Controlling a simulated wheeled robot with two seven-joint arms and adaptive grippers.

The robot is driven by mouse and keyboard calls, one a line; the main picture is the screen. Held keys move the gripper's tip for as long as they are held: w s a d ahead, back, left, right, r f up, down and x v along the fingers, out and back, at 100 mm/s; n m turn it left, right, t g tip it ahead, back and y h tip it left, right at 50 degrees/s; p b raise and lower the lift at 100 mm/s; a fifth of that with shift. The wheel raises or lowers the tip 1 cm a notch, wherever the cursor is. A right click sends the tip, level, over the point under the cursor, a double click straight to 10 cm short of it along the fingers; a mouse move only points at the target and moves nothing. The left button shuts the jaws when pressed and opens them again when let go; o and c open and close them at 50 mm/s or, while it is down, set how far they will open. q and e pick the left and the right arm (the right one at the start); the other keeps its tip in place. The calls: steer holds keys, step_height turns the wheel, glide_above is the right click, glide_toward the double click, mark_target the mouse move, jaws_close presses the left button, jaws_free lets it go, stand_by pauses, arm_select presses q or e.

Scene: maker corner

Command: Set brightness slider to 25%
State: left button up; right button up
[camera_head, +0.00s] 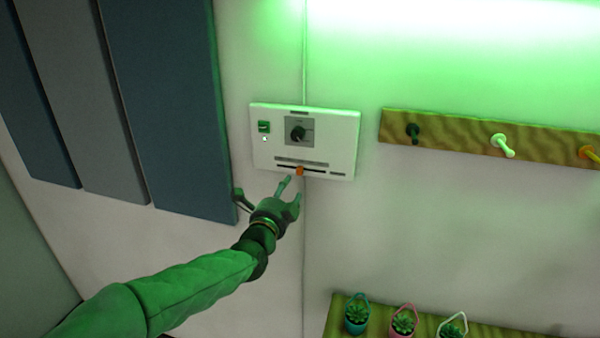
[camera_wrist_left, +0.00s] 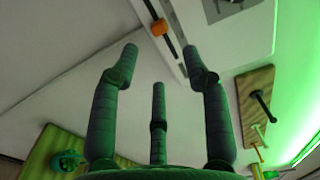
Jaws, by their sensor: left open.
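The brightness slider has an orange knob (camera_head: 299,170) on a dark horizontal track along the bottom of a white wall panel (camera_head: 343,130). The knob sits near the middle of the track. The panel also carries a dark rotary dial (camera_head: 298,133) and a small green switch (camera_head: 264,127). My left gripper (camera_head: 289,187) is open just below the knob, its fingers spread. In the left wrist view the orange knob (camera_wrist_left: 159,28) lies beyond the fingertips, and no finger clearly touches it. The left gripper (camera_wrist_left: 160,70) is empty there. My right gripper is not in view.
A wooden peg rail (camera_head: 455,135) with several pegs is on the wall to the right. A wooden shelf (camera_head: 343,305) with small potted plants (camera_head: 404,321) is at lower right. Blue-grey wall panels (camera_head: 175,110) stand left. The wall below the panel is bare.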

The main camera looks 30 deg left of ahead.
mark_target(299, 172)
arm_select(q)
steer(key=p+x, duration=0.1)
steer(key=x, duration=0.8)
steer(key=shift+w+f+p, duration=0.1)
steer(key=shift+w+p, duration=0.15)
steer(key=shift+p, duration=0.05)
jaws_close()
